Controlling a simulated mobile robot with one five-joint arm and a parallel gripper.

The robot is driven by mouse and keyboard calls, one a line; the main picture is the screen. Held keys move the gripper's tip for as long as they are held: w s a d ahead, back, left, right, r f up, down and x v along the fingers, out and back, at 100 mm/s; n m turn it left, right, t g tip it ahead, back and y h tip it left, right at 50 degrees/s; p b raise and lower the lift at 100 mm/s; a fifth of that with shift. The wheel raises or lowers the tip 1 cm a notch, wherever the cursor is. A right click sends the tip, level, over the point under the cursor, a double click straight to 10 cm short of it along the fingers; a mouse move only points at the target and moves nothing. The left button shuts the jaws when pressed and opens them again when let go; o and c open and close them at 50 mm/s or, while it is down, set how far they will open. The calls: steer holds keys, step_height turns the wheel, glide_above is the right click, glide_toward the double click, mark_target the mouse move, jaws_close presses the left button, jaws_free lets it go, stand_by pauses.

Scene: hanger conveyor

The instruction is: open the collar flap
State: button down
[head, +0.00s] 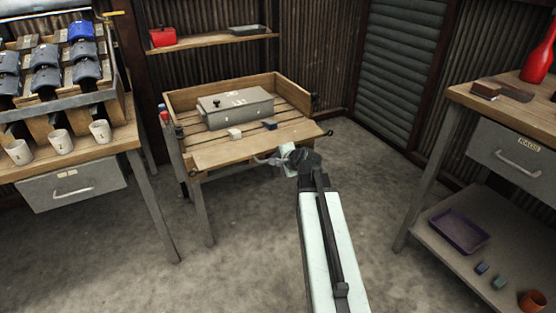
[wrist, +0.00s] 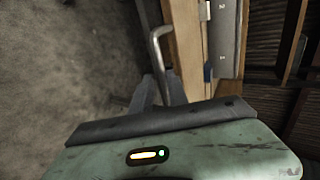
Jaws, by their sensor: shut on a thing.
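A shallow wooden collar (head: 220,87) stands on the slatted table in the middle of the head view. Its front board, the collar flap (head: 245,149), is a pale plank along the near edge; I cannot tell its exact tilt. A bent grey metal handle (head: 264,159) sticks out from the flap's outer side. My gripper (head: 282,160) is at this handle, near the flap's right half. In the wrist view the handle (wrist: 156,45) runs down between my gripper's two fingers (wrist: 163,88), which are shut on it. The flap's wooden edge (wrist: 184,45) shows just beside.
A grey metal box (head: 236,107) and small blocks lie inside the collar. A bench (head: 60,160) with mugs stands left, a workbench (head: 500,110) with a drawer right. A shelf (head: 215,40) hangs behind. The floor in front (head: 235,270) is clear.

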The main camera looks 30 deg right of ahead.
steer(key=shift+s+a+f, duration=0.2)
steer(key=shift+a+f, duration=0.05)
steer(key=shift+f, duration=0.1)
steer(key=c, duration=1.5)
jaws_free()
steer(key=shift+w+f, duration=0.15)
steer(key=shift+f, duration=0.05)
steer(key=shift+d+r, duration=0.15)
